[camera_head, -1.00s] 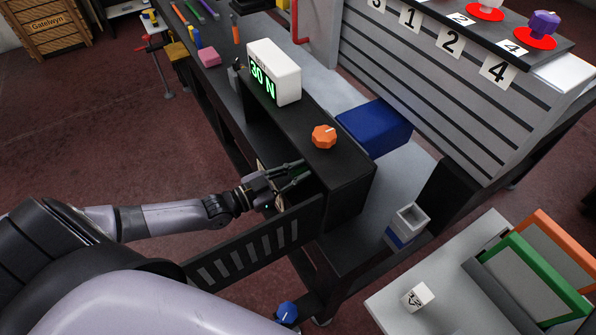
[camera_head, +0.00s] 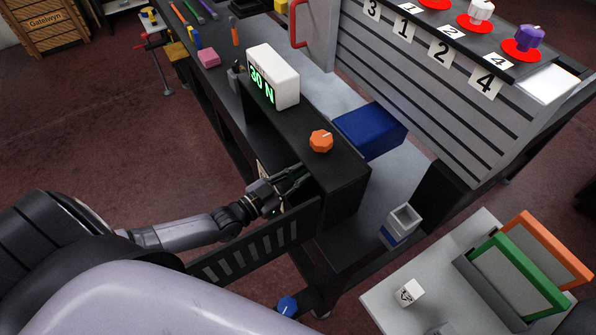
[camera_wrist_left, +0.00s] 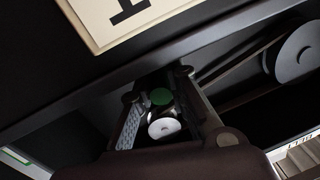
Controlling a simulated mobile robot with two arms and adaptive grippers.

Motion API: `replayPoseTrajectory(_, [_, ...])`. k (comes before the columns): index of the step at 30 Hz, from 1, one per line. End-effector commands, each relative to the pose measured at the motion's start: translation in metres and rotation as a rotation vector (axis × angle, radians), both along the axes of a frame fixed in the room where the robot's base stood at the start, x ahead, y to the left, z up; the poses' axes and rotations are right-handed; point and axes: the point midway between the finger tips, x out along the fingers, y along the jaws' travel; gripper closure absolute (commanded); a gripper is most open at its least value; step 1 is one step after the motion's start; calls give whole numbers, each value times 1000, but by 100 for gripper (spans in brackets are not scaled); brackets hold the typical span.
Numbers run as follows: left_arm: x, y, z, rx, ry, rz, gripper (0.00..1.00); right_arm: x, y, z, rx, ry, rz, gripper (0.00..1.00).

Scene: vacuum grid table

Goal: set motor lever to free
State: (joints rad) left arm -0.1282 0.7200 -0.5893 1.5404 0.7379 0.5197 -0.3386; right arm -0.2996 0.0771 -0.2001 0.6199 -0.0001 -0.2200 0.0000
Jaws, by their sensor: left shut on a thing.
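My left gripper (camera_head: 292,182) reaches into the open side of a long black housing (camera_head: 340,165), below its orange knob (camera_head: 321,141). In the left wrist view its fingers (camera_wrist_left: 164,114) are shut around a small piece with a green round top (camera_wrist_left: 161,97) and a white disc (camera_wrist_left: 164,127). This piece looks like the motor lever, but the fingers hide most of it. A belt and a grey pulley (camera_wrist_left: 297,52) lie to the right inside the housing. My right gripper is not in view.
A white display (camera_head: 272,77) reading 30 N stands on the housing. A slotted black panel (camera_head: 262,243) hangs open below the gripper. A blue box (camera_head: 370,130) sits behind the housing. A pale plate with a dark letter (camera_wrist_left: 125,12) is close above the fingers.

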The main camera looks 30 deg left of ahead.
Motion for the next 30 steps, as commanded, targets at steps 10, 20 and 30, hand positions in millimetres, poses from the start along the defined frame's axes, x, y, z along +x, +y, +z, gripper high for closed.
replayPoseTrajectory(10, [0, 0, 0, 0, -1, -1, 71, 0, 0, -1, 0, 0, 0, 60])
replayPoseTrajectory(20, [0, 0, 0, 0, -1, -1, 64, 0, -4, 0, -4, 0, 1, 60])
replayPoseTrajectory(30, [-33, 13, -2, 3, 5, -3, 64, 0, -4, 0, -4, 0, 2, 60])
